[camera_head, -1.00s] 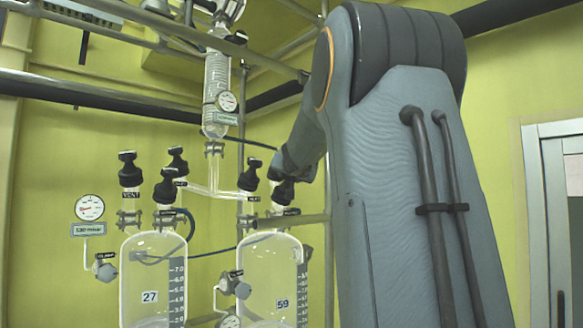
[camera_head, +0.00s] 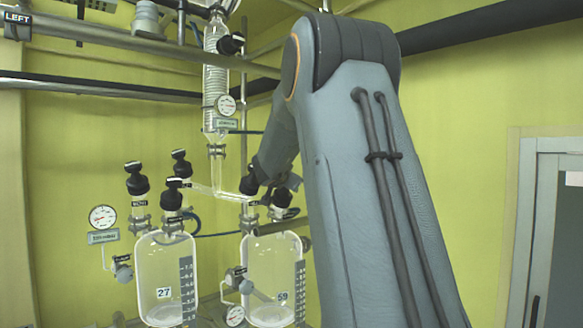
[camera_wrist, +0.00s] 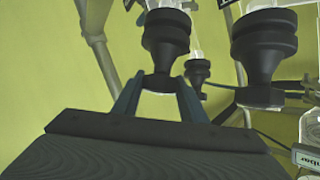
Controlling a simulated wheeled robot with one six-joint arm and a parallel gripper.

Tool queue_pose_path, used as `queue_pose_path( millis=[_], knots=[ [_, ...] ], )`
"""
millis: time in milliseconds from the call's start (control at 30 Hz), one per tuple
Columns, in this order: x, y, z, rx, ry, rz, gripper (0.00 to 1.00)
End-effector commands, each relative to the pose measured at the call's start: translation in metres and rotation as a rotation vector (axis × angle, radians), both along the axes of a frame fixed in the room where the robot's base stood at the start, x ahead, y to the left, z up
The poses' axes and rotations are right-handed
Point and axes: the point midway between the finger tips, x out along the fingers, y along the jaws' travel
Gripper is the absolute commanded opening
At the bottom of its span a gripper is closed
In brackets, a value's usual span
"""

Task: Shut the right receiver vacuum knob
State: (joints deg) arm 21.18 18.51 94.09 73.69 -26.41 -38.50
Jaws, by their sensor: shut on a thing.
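In the wrist view my gripper (camera_wrist: 160,82) has its two fingertips on either side of the narrow end of a black knob (camera_wrist: 166,38), shut on it. In the head view the right receiver (camera_head: 272,270) is the clear glass vessel marked 59. A black knob (camera_head: 282,198) stands above its top, beside the end of my arm, and looks like the held one. My fingers are mostly hidden there. I cannot read the knob labels.
In the wrist view a second black knob (camera_wrist: 264,45) is close on the right, and a smaller one (camera_wrist: 197,70) is farther back. The left receiver (camera_head: 166,275), marked 27, has several black knobs above it. A glass column (camera_head: 216,75) and metal rails are near my arm.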

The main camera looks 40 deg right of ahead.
Motion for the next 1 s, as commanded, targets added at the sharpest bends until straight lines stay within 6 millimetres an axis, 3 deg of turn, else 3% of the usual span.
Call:
queue_pose_path(
  millis=[1000],
  knots=[
    [0.0003, -0.0010, 0.0040, 0.198, 0.008, -0.361, 0.16]
  ],
)
